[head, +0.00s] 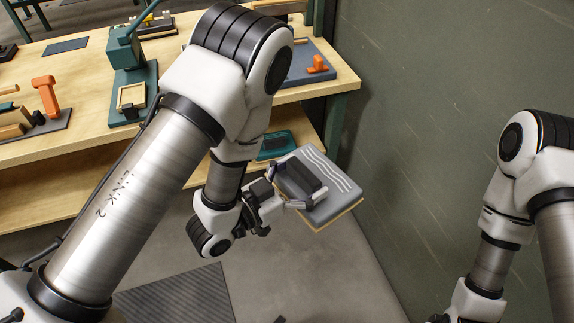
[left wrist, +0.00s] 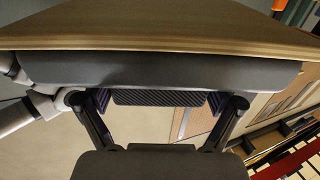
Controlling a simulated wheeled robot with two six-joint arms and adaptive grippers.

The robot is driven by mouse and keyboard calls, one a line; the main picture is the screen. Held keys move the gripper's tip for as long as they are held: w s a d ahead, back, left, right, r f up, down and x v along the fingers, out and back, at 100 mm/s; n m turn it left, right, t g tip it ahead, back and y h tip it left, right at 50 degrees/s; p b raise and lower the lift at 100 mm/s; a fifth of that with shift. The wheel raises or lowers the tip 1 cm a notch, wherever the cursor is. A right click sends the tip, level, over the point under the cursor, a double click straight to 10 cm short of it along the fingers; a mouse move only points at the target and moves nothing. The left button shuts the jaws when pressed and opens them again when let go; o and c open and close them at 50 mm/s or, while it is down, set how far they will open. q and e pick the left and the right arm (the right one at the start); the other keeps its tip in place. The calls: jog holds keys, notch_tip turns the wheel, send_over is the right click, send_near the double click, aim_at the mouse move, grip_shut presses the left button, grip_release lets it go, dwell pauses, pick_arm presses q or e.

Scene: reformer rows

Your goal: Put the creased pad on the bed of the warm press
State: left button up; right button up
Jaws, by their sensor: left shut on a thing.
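The creased pad (head: 341,192) is a grey slab with white wavy lines on top and a pale wood-coloured layer beneath. My left gripper (head: 300,184) is shut on it and holds it in the air, in front of the bench's right end. In the left wrist view the pad's grey edge (left wrist: 160,70) spans the frame between the fingers, and the pale layer shows beyond it. A teal press (head: 128,62) with a lever stands on the bench, with a small wood-framed bed (head: 132,97) at its front; no label shows. My right gripper is out of frame.
The wooden bench (head: 75,150) has a lower shelf with a teal tray (head: 276,145). An orange tool (head: 46,95) stands left of the press. A blue-grey mat (head: 310,66) holds an orange piece (head: 317,64). A dark green wall (head: 450,90) rises at right.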

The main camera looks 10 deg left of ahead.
aim_at(326, 180)
pick_arm(q)
jog(key=w+d+f+m+g+h, duration=0.4)
jog(key=f+g, duration=0.1)
jog(key=shift+w+f+m+g, duration=0.1)
jog(key=shift+w+m+g, duration=0.05)
jog(key=shift+m+g, duration=0.15)
jog(key=a+m+g, duration=0.1)
jog(key=g, duration=0.1)
jog(key=m+g+h, duration=0.1)
jog(key=a+m+g+h, duration=0.1)
jog(key=g, duration=0.1)
jog(key=shift+s+a+m+g, duration=0.3)
jog(key=shift+s+a+m, duration=0.05)
jog(key=shift+m, duration=0.05)
jog(key=shift+s+a+m+g, duration=0.15)
jog(key=shift+s+m+g, duration=0.2)
jog(key=shift+g, duration=0.35)
